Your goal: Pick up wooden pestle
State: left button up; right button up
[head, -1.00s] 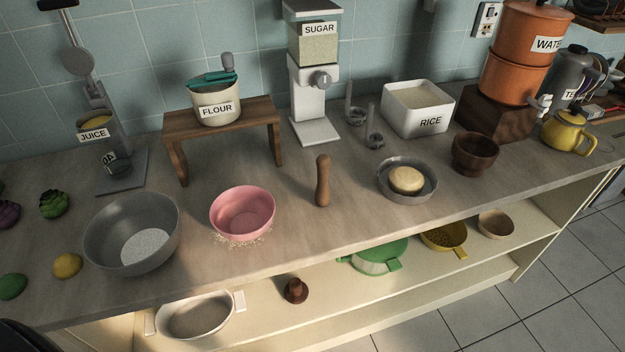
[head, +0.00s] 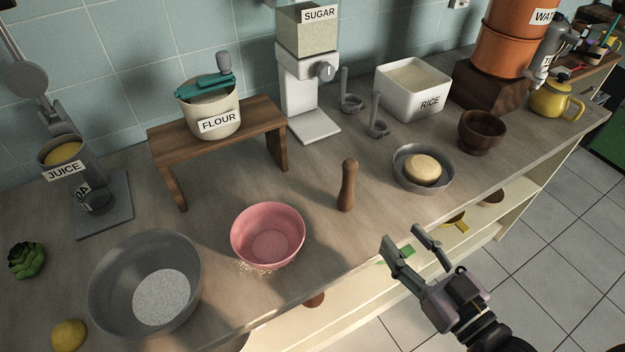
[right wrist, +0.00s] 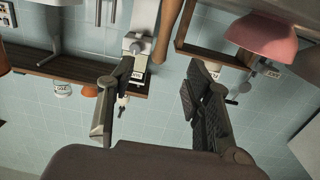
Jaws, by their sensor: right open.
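The wooden pestle (head: 347,186) stands upright on the marble counter (head: 215,212), between the pink bowl (head: 268,236) and a grey dish (head: 436,180). In the right wrist view a brown wooden shape that looks like the pestle (right wrist: 167,28) shows at the top, beyond the fingers. My right gripper (head: 404,240) is open and empty in front of the counter's front edge, to the right of the pestle and nearer the camera. Its spread fingers also show in the right wrist view (right wrist: 160,75). It is apart from the pestle. My left gripper is not in view.
A large grey bowl (head: 112,292) stands at front left. A wooden stand (head: 268,122) bears the flour pot (head: 213,112). The sugar dispenser (head: 308,85), rice box (head: 414,90) and brown bowl (head: 481,136) stand behind and right. The counter just around the pestle is clear.

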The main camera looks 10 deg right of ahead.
jog(key=a+r, duration=0.1)
jog(key=r, duration=0.1)
jog(key=p, duration=0.2)
send_near(353, 178)
jog(key=x, duration=0.5)
jog(key=shift+w+a+r, duration=0.15)
jog(key=shift+a+r, duration=0.05)
jog(key=shift+w+a, duration=0.15)
jog(key=shift+w, duration=0.3)
jog(key=x, duration=0.1)
jog(key=p+x, duration=0.1)
jog(key=x, duration=0.2)
jog(key=shift+w+f+p, duration=0.2)
jog(key=shift+f+p, duration=0.05)
jog(key=shift+p, duration=0.05)
jog(key=shift+w+f, duration=0.1)
jog(key=shift+w, duration=0.25)
jog(key=shift+s, duration=0.1)
